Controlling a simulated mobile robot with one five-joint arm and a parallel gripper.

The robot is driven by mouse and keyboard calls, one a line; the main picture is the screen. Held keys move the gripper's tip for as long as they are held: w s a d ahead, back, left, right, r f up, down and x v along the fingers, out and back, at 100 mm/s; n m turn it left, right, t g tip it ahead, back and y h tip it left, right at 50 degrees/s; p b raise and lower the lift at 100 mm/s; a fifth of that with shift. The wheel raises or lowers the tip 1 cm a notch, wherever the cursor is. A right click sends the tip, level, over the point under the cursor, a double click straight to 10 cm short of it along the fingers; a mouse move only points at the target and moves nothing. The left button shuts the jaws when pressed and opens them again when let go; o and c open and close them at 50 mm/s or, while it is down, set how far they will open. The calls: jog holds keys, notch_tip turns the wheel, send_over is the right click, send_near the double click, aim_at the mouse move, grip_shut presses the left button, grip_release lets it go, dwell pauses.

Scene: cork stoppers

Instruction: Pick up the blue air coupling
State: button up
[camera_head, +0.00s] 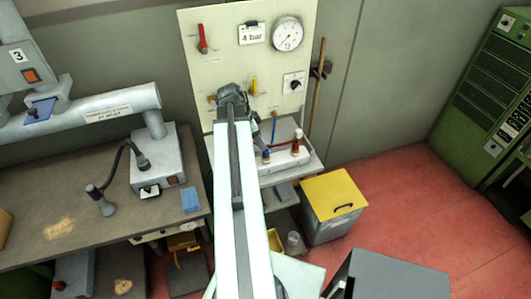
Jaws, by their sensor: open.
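A red-and-white coupling (296,145) stands right of the blue one. The panel (222,25) carries a gauge (287,34), a red lever and valves. A yellow-lidded bin (333,193) stands right of the shelf. A workbench (50,205) is at left; red floor (400,205) is clear at right.

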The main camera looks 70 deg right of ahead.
aim_at(266, 155)
jog(key=b+x, duration=0.6)
jog(key=x, duration=0.1)
jog(key=shift+a+f, duration=0.1)
jog(key=shift+f, duration=0.15)
jog(key=shift+r, duration=0.2)
grip_shut()
